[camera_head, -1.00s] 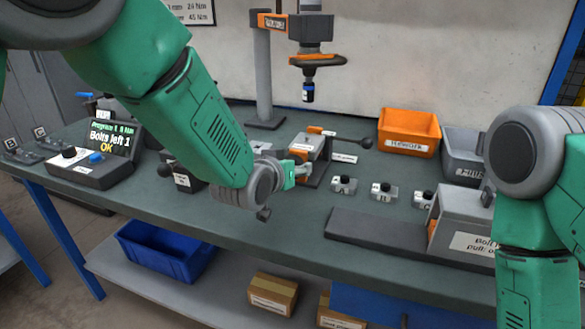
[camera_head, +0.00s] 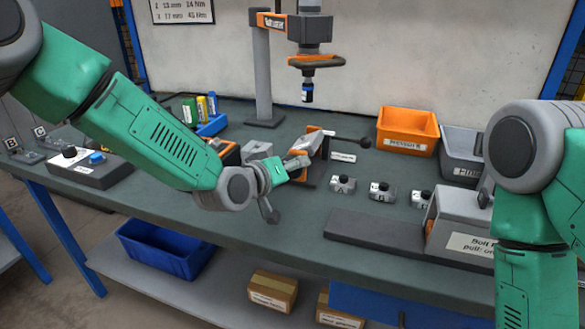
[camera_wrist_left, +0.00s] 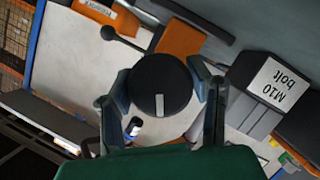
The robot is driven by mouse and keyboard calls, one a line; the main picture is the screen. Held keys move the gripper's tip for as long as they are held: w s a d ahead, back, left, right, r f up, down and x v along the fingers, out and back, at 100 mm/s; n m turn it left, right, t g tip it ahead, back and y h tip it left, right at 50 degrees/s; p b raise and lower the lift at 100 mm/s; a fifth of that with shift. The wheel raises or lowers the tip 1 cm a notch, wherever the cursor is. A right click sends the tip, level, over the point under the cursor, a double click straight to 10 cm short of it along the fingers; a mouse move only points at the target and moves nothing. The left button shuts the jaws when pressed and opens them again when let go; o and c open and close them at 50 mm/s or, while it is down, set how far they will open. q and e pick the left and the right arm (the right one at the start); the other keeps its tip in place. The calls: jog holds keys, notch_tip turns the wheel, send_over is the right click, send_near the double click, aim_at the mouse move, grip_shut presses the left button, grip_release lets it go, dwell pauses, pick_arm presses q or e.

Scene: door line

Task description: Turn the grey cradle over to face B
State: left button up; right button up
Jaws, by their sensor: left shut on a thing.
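The grey cradle (camera_head: 309,143) sits tilted in its orange and dark stand near the middle of the bench. My left gripper (camera_head: 292,163) is at the cradle's near left side. In the left wrist view its fingers (camera_wrist_left: 162,98) are on both sides of a round black knob (camera_wrist_left: 160,75) with a pale mark, and are shut on it. An orange part of the stand (camera_wrist_left: 180,38) shows behind. A black ball-ended lever (camera_head: 360,141) sticks out to the right of the stand. I cannot read any face letter on the cradle. My right gripper is out of view.
A tool on a column (camera_head: 308,92) hangs behind the cradle. An orange bin (camera_head: 408,131) and a grey bin (camera_head: 461,152) stand at the back right. Small lettered blocks (camera_head: 381,191) lie right of the cradle. A button box (camera_head: 84,166) is at the left.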

pick_arm(q)
jog(key=shift+n, duration=0.5)
jog(key=o, duration=1.2)
jog(key=shift+a, duration=0.1)
jog(key=shift+s, duration=0.1)
jog(key=v, duration=1.1)
jog(key=shift+s+a, duration=0.25)
jog(key=shift+a, duration=0.1)
